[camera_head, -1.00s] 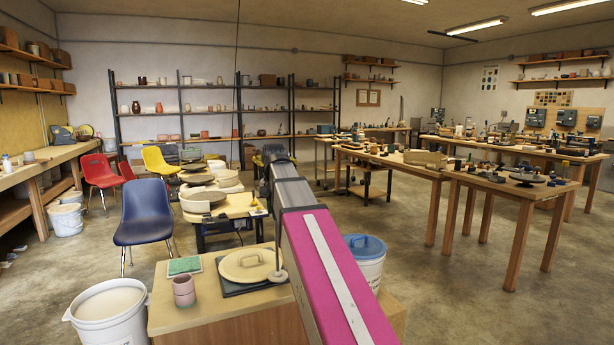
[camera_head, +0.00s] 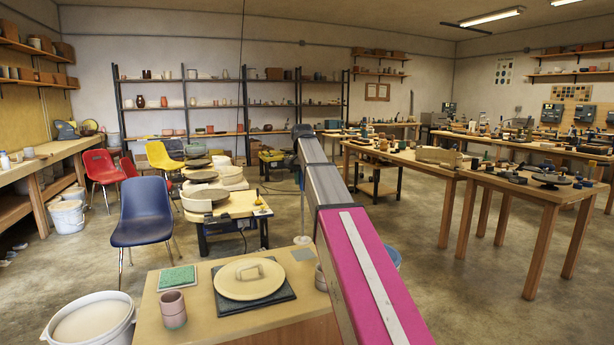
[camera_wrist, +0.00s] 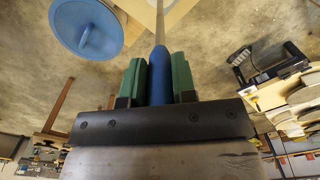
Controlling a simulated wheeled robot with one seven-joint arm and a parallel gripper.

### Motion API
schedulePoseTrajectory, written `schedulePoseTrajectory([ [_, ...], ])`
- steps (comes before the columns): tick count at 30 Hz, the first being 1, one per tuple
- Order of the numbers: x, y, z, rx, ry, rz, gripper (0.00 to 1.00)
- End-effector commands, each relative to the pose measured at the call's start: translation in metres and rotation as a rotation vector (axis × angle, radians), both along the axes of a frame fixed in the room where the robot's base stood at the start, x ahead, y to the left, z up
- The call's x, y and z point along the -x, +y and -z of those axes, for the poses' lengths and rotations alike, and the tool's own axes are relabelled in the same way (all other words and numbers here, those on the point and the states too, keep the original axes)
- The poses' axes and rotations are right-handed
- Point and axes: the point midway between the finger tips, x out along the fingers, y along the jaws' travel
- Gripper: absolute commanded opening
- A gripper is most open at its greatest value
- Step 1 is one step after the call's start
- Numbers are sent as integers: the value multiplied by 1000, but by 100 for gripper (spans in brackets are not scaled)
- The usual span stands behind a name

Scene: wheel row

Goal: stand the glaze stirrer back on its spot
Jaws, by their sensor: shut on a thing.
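My gripper (camera_wrist: 160,82) has its green fingers shut on the blue handle (camera_wrist: 160,75) of the glaze stirrer in the wrist view. The stirrer's pale shaft (camera_wrist: 160,22) runs away from the fingers to the top edge. In the head view the gripper is mostly hidden by my arm. The stirrer's thin shaft hangs down beside the arm and ends in a round pale disc (camera_head: 303,240) near the table's back edge. A small grey square (camera_head: 303,254) lies on the table just below the disc in the picture; I cannot tell whether it is the spot.
A white bucket (camera_head: 92,325) stands left; a blue-lidded bucket (camera_wrist: 86,28) stands close by.

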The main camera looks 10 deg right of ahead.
Motion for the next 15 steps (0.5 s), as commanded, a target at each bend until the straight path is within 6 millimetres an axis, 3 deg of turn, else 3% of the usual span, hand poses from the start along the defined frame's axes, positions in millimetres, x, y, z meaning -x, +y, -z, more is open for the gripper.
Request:
schedulePoseTrajectory([
  [6,-16,0,-3,0,0,16,0],
  [15,-17,0,-3,0,0,18,0],
])
